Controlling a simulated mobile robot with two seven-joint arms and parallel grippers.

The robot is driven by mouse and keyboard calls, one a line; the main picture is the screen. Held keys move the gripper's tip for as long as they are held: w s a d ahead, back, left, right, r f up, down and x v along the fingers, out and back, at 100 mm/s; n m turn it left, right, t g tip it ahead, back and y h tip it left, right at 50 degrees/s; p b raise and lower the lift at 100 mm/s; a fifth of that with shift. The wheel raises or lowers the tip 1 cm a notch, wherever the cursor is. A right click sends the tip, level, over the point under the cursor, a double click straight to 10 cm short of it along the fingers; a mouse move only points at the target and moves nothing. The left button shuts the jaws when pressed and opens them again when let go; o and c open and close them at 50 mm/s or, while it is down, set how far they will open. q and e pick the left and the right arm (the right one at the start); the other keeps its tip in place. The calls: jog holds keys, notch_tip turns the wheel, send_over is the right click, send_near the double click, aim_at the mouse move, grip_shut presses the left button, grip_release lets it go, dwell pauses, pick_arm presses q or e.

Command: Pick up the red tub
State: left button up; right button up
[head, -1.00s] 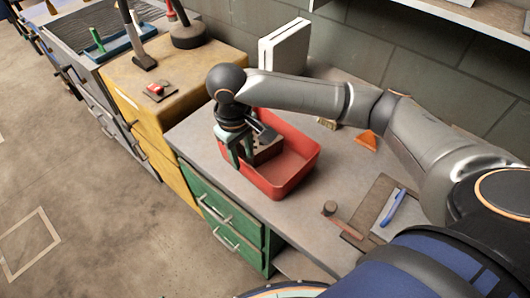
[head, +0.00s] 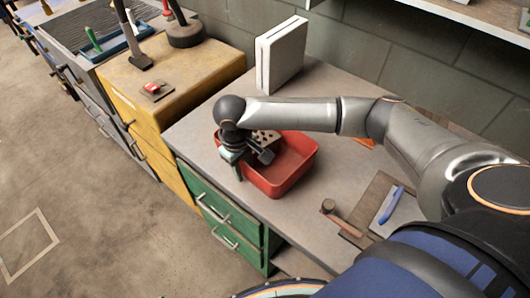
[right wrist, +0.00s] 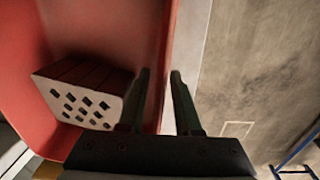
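The red tub (head: 299,170) stands on the grey workbench near its front left edge. A hollow brick (head: 266,137) with rows of holes lies inside it; it also shows in the right wrist view (right wrist: 80,96). My right gripper (head: 236,165) is at the tub's front left wall, pointing down. In the right wrist view its fingers (right wrist: 160,95) are apart, one on the inner side of the red wall (right wrist: 160,40) and one on the outer side. I cannot tell whether either finger touches the wall. My left gripper is out of view.
A white box-like object (head: 283,54) stands behind the tub. A hammer (head: 338,217) and a blue-handled tool (head: 392,205) lie to the right. The yellow cabinet (head: 180,88) adjoins on the left. Open floor lies in front of the bench.

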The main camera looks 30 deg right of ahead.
grip_shut()
jog(key=shift+w+r, duration=0.1)
dwell(1.1)
